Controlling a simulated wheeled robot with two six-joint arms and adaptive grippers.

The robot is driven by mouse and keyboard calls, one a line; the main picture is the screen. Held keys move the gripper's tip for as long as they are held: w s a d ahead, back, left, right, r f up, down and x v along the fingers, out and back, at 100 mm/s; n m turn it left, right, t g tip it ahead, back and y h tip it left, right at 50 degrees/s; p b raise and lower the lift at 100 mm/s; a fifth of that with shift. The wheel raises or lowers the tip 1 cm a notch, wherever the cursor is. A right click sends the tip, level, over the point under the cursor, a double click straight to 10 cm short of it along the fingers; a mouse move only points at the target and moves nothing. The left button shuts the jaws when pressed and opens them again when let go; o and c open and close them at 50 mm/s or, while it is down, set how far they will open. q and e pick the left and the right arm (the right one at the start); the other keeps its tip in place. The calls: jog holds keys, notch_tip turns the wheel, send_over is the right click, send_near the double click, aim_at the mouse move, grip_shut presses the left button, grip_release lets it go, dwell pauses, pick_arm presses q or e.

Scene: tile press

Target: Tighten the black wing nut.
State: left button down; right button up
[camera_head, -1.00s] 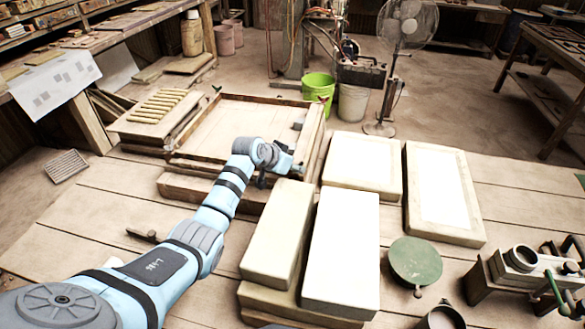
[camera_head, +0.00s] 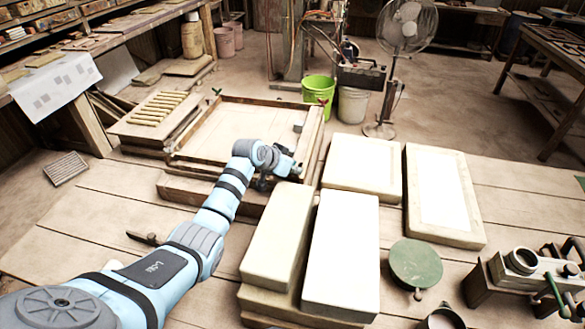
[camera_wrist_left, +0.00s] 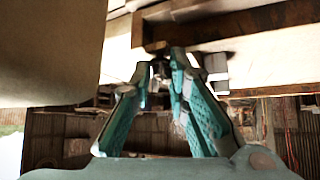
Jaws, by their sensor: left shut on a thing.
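My left gripper (camera_head: 291,172) is at the near right corner of a wooden frame (camera_head: 187,133) on the workbench. In the left wrist view, its teal fingers (camera_wrist_left: 161,66) close together at the frame's wooden edge. A small dark piece (camera_wrist_left: 158,72) shows between the fingertips, and it appears to be the black wing nut. Its shape is mostly hidden by the fingers. In the head view the black wing nut is hidden by my gripper. A green wing nut (camera_head: 217,91) is at the frame's far left corner, and a red one (camera_head: 322,102) is at the far right.
Two pale blocks (camera_head: 342,250) stand close in front of my gripper. Flat pale slabs (camera_head: 362,164) lie to the right. A green round lid (camera_head: 415,262) lies farther right. A stack of boards with sticks (camera_head: 150,120) is left of the frame. The bench's left front is mostly clear.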

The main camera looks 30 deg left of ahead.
pick_arm(q)
jog(key=shift+r, duration=0.1)
dwell(0.8)
jog(key=c, duration=1.6)
grip_release()
jog(key=shift+o, duration=0.2)
jog(key=v, duration=1.2)
jog(key=shift+d, duration=0.1)
